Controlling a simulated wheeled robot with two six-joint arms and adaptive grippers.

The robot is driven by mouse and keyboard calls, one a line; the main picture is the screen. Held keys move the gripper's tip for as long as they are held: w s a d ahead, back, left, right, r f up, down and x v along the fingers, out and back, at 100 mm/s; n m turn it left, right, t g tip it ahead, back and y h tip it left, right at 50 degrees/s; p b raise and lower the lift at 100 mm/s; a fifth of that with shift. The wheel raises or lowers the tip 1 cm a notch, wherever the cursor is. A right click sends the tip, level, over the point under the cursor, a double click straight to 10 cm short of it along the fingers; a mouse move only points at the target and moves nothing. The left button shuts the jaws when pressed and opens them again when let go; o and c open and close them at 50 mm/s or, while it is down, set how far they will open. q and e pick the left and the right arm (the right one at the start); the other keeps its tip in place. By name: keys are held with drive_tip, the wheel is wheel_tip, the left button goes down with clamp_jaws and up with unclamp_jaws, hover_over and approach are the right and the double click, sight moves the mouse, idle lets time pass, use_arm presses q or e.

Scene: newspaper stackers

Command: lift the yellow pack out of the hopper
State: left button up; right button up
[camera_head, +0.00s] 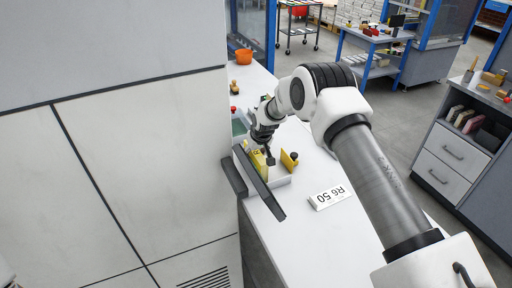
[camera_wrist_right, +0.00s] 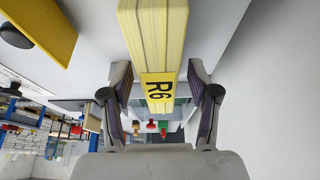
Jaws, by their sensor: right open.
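The yellow pack (camera_head: 258,160) stands in the white hopper (camera_head: 281,182) on the bench in the head view, partly hidden by my right gripper (camera_head: 266,153). In the right wrist view the pack (camera_wrist_right: 158,45) is a thick stack with a yellow "R6" label facing the camera. My right gripper (camera_wrist_right: 160,88) is open, with one finger on each side of the pack's near end. A gap shows between each finger and the pack. My left gripper is not in view.
A yellow plate with a black knob (camera_head: 289,159) stands just right of the pack. A dark bar (camera_head: 262,186) runs along the hopper's left side. A sign "R6 50" (camera_head: 330,197) lies on the bench. A large pale cabinet (camera_head: 130,150) fills the left.

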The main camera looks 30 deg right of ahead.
drive_tip(key=shift+s+r, duration=0.3)
drive_tip(key=shift+c, duration=1)
clamp_jaws()
drive_tip(key=shift+w+r+p, duration=0.2)
drive_tip(key=shift+r+p, duration=0.4)
drive_tip(key=shift+r, duration=0.15)
drive_tip(key=shift+s+r+p, duration=0.1)
drive_tip(key=shift+r+p, duration=1.9)
drive_tip(key=shift+r, duration=1.45)
drive_tip(key=shift+d, duration=0.15)
